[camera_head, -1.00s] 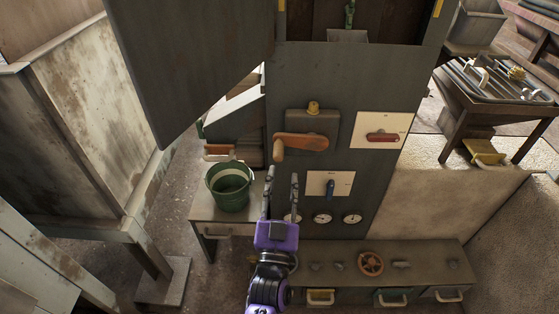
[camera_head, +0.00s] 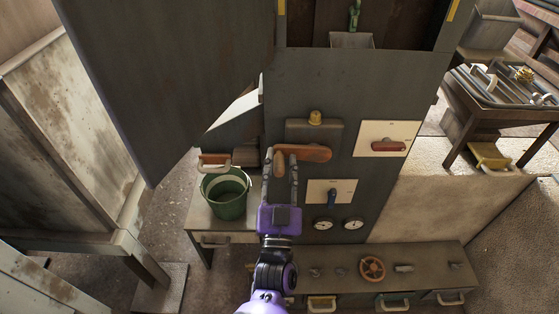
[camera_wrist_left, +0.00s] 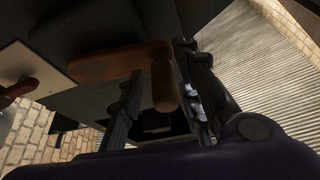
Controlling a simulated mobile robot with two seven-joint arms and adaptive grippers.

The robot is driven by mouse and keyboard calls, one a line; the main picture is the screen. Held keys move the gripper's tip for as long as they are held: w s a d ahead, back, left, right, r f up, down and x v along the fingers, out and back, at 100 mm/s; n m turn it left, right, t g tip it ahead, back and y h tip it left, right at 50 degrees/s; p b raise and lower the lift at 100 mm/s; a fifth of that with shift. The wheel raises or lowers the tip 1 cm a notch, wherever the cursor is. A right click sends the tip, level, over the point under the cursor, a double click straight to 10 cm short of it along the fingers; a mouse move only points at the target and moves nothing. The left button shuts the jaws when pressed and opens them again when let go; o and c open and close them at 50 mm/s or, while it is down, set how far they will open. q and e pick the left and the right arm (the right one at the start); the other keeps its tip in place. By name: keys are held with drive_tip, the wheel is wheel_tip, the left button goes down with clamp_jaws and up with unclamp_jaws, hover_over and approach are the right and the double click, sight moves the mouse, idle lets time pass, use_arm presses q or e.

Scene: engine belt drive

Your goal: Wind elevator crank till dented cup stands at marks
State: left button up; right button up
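The crank (camera_head: 308,153), an orange-brown arm with a short grip at its left end, sits on the dark cabinet front. My left gripper (camera_head: 280,162) is open, its two fingers on either side of the crank's grip. In the left wrist view the grip (camera_wrist_left: 163,82) shows between the spread fingers; contact cannot be told. A grey open-topped container (camera_head: 351,41) hangs under a green piece in the shaft opening at the top; I cannot tell if it is the dented cup. Yellow marks (camera_head: 452,12) edge the opening. My right gripper is out of view.
A green bucket (camera_head: 226,192) stands on a side table left of my left gripper. A red-handled panel (camera_head: 387,139) and a blue-levered panel (camera_head: 331,191) are right of it. A large dark door panel (camera_head: 165,80) hangs at upper left.

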use_arm(q)
drive_tip(key=shift+s, duration=0.25)
drive_tip(key=shift+c, duration=1)
clamp_jaws()
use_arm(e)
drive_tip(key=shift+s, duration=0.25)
use_arm(q)
drive_tip(key=shift+r, duration=0.1)
drive_tip(key=shift+r, duration=0.1)
drive_tip(key=shift+d+m+p, duration=0.15)
drive_tip(key=shift+m+p, duration=0.15)
drive_tip(key=shift+m, duration=0.1)
drive_tip(key=shift+r, duration=0.1)
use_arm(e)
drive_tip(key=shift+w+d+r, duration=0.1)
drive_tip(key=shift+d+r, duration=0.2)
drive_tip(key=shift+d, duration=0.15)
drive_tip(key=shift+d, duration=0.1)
